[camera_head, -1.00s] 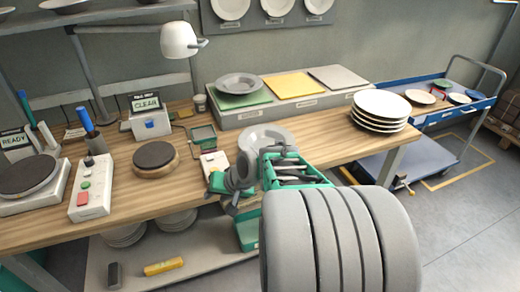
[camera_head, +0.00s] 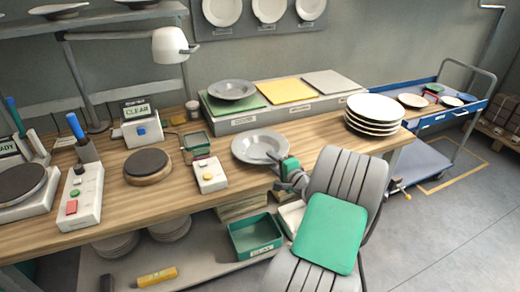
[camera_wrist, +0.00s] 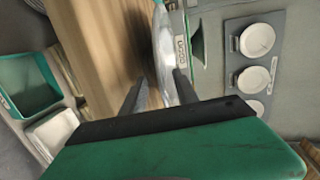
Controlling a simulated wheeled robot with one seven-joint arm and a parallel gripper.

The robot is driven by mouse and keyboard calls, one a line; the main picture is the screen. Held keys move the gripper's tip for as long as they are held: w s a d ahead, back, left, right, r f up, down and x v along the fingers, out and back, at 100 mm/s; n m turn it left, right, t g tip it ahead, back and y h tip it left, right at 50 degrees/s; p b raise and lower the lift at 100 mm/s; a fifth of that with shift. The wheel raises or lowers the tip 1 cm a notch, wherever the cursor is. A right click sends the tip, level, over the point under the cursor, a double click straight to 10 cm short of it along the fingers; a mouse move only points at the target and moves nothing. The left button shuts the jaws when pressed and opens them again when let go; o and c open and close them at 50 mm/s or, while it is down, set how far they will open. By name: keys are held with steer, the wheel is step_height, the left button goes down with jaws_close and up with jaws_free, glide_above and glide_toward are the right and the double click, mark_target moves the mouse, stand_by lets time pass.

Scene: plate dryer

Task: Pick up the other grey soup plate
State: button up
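One grey soup plate (camera_head: 232,88) rests on the green pad of the grey block at the back of the bench. The other grey soup plate (camera_head: 260,146) lies on the wooden bench in front of that block. My gripper (camera_head: 274,161) is at the front-right rim of this plate. In the wrist view the plate (camera_wrist: 165,48) shows nearly edge-on, with its rim between the two dark fingers (camera_wrist: 160,88). The fingers stand apart, with a visible gap beside the rim. The exact contact under the rim is hidden.
A stack of white plates (camera_head: 374,112) stands right of the plate, near my arm. A white button box (camera_head: 210,175) and a round dark-topped stand (camera_head: 148,166) lie to the left. A green bin (camera_head: 255,236) sits below the bench edge. The blue trolley (camera_head: 440,113) is at the right.

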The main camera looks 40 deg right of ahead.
jaws_close()
stand_by(0.3)
steer(key=shift+r, duration=0.2)
stand_by(0.9)
